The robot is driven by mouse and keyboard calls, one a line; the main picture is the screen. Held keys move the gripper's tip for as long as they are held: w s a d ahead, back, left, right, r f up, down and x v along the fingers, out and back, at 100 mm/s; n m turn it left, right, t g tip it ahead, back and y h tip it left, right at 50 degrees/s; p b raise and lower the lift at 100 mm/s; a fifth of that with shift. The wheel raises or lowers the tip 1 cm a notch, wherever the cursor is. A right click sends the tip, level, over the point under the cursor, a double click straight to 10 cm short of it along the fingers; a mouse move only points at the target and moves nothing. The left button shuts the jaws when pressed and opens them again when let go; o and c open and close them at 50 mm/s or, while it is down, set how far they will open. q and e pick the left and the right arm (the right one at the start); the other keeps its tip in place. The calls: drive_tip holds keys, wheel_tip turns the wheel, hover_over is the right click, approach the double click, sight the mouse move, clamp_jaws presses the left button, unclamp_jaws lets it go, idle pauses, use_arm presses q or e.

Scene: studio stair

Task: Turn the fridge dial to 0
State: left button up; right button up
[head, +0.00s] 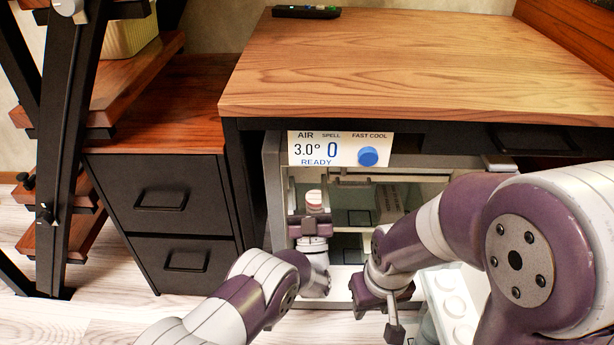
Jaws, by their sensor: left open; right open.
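The fridge (272,190) stands under the wooden counter with its lit interior exposed. Its top panel (338,135) reads AIR 3.0°, SPELL 0, FAST COOL and READY. A round blue knob (368,156) sits at the panel's right end. My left gripper (310,218) is open at the left part of the fridge opening, below the panel and apart from the blue knob. A small pale cylinder with reddish bands (314,199) shows just beyond it; I cannot tell whether they touch. My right gripper (376,300) is open, low before the fridge, its fingers partly hidden.
The wooden counter (400,60) overhangs the fridge, with a dark remote (306,12) at its back edge. A black drawer cabinet (175,195) stands to the left, beside a stair frame (68,130). A white part with round bumps (455,306) lies low right.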

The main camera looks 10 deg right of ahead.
use_arm(q)
drive_tip(key=b+x, duration=0.1)
drive_tip(key=x, duration=0.2)
drive_tip(key=shift+w, duration=0.15)
drive_tip(key=shift+w+r, duration=0.2)
drive_tip(key=shift+r, duration=0.15)
drive_tip(key=c, duration=1.1)
drive_tip(key=shift+o, duration=0.2)
